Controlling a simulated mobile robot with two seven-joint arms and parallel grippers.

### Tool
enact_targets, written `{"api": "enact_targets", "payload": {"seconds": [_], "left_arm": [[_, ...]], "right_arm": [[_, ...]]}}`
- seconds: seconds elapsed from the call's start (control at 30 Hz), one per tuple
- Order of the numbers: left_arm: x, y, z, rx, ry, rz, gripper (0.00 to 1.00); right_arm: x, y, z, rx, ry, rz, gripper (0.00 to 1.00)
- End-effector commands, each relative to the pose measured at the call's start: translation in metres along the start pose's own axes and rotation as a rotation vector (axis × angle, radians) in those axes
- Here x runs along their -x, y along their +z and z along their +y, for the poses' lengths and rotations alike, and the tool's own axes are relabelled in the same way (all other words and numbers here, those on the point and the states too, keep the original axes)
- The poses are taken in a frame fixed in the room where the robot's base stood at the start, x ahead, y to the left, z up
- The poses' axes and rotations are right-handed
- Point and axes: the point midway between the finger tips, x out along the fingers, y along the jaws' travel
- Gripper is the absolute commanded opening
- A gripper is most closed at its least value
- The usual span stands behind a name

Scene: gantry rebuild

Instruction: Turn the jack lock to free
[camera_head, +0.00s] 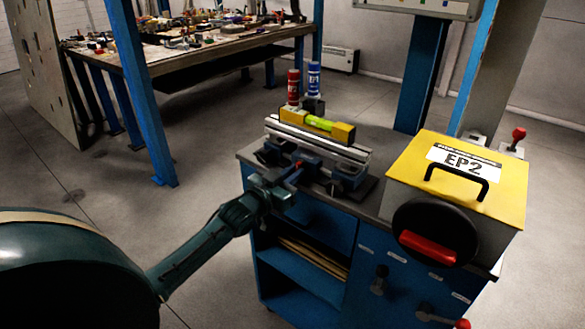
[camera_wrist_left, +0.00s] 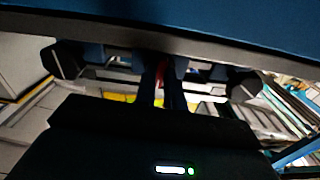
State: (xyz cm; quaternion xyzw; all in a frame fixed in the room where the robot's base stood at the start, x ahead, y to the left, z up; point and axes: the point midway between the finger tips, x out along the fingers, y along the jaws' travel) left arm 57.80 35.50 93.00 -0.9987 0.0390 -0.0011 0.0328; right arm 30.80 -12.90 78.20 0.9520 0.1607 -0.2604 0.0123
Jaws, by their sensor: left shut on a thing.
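My left gripper (camera_head: 288,182) reaches the front of the blue jack fixture (camera_head: 345,178) on the cart top. It is shut on a small red lever, which looks like the jack lock (camera_head: 297,168). In the left wrist view the dark fingers close around this red part (camera_wrist_left: 161,72), and most of it is hidden between them. I cannot tell which way the lock is turned. A silver rail (camera_head: 325,145) lies across the fixture, with a yellow spirit level (camera_head: 318,125) on it. My right gripper is not in view.
Right of the fixture stands a yellow-topped EP2 box (camera_head: 455,200) with a black wheel (camera_head: 425,222) on its front. A red bottle (camera_head: 294,87) and a blue bottle (camera_head: 314,79) stand behind the rail. A blue post (camera_head: 143,90) and cluttered bench (camera_head: 190,55) are at back left.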

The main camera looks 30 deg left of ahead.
Motion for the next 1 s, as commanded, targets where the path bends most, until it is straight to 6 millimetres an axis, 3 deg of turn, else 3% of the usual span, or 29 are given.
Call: {"api": "enact_targets", "payload": {"seconds": [0.73, 0.77, 0.8, 1.0], "left_arm": [[0.0001, 0.0008, 0.0002, 0.085, 0.000, -0.001, 0.00], [0.0001, 0.0008, 0.0003, 0.085, 0.000, -0.001, 0.13], [0.0001, 0.0008, 0.0002, 0.085, 0.000, -0.001, 0.17], [0.0000, 0.0005, 0.0002, 0.083, 0.000, -0.001, 0.20]], "right_arm": [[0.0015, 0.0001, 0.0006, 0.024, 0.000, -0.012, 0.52], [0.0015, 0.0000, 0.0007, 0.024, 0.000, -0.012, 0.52], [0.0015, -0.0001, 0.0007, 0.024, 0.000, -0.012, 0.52], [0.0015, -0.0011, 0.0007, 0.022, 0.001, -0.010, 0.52]]}}
